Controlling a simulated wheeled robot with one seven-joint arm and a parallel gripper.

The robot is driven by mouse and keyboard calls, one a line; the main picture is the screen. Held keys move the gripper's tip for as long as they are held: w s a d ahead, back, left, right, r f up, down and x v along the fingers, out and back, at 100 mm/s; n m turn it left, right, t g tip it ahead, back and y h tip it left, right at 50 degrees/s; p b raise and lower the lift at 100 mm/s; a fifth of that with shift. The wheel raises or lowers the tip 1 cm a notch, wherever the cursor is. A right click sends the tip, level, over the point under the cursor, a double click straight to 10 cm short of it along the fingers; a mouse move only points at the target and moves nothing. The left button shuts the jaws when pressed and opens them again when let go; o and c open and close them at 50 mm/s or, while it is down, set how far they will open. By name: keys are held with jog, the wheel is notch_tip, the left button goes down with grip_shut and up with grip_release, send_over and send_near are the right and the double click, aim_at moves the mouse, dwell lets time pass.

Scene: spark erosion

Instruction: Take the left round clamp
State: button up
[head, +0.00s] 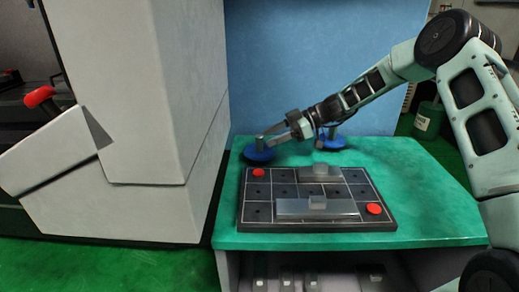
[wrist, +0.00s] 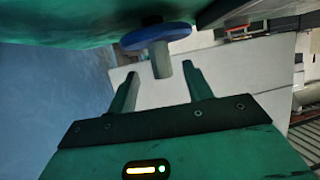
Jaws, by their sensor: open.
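The left round clamp is a blue disc (head: 258,154) with a grey post, at the back left of the green table. In the wrist view its blue disc (wrist: 158,36) is at the top, and its grey post (wrist: 161,60) points toward my gripper. My gripper (wrist: 161,78) is open, its two fingertips on either side of the post's line. The post's end is near fingertip level, with a visible gap to each finger. In the head view my gripper (head: 272,136) is at this clamp and partly covers it. A second round clamp (head: 335,143), also blue, stands to the right behind my gripper.
A dark gridded board (head: 247,213) with grey blocks and two red discs lies in front of the clamps on the green table (head: 430,190). A tall grey machine housing (head: 150,100) stands close on the left. A blue wall (head: 290,60) is behind.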

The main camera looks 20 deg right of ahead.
aim_at(259, 142)
jog(key=p+x, duration=0.1)
jog(key=x, duration=0.4)
jog(key=shift+s+d+f, duration=0.1)
jog(key=shift+f, duration=0.05)
grip_shut()
